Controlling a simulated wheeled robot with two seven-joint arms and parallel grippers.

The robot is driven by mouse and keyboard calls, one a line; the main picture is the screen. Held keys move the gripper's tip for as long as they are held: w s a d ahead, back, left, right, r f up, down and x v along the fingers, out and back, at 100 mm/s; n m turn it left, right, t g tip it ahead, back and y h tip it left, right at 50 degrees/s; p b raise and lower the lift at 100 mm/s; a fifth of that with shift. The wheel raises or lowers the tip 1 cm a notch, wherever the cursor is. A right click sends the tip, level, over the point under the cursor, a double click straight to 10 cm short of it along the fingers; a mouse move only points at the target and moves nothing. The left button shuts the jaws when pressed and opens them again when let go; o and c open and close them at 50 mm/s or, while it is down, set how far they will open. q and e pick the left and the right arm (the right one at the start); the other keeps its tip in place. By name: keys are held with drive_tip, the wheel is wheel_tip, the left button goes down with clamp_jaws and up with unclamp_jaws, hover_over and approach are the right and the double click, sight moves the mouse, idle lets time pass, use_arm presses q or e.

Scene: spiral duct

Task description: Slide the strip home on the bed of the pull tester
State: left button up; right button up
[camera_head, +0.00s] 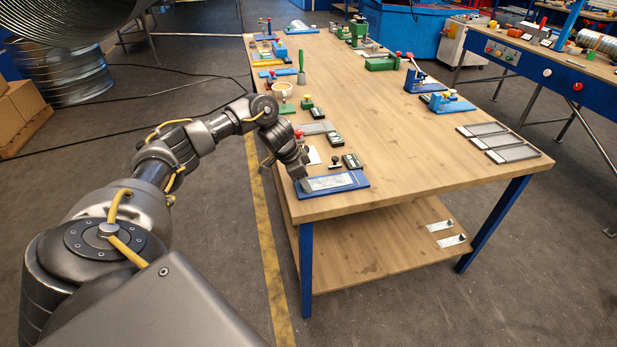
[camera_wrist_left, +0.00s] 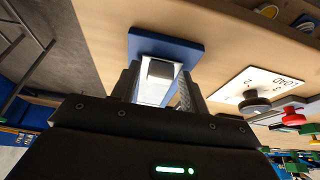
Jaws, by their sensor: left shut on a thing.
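The blue bed of the pull tester (camera_head: 358,181) lies flat at the near left corner of the wooden table. The pale metal strip (camera_head: 331,182) lies along it. My left gripper (camera_head: 303,185) is at the left end of the bed, shut on the strip's near end. In the left wrist view the strip (camera_wrist_left: 153,91) runs between the two fingers of the gripper (camera_wrist_left: 158,92), with the blue bed (camera_wrist_left: 148,43) beyond. A dark grey patch shows on the strip between the fingers; I cannot tell what it is. My right gripper is not in view.
Grey plates (camera_head: 497,142) lie at the right edge. The table's middle is clear. The table's front edge is close to the bed.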

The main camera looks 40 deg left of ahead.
use_arm(q)
drive_tip(key=shift+s+a+r+p, duration=0.1)
drive_tip(key=shift+s+a+p, duration=0.15)
drive_tip(key=shift+s+a, duration=0.35)
drive_tip(key=shift+s+a+p, duration=0.25)
drive_tip(key=shift+s+a, duration=0.05)
drive_tip(key=shift+s, duration=0.45)
drive_tip(key=shift+r, duration=0.1)
drive_tip(key=shift+r+p, duration=0.55)
drive_tip(key=shift+p, duration=0.2)
wheel_tip(320, 180, up, 6)
drive_tip(key=p, duration=0.6)
drive_tip(key=shift+f, duration=0.15)
drive_tip(key=shift+w+d, duration=0.1)
drive_tip(key=shift+d, duration=0.05)
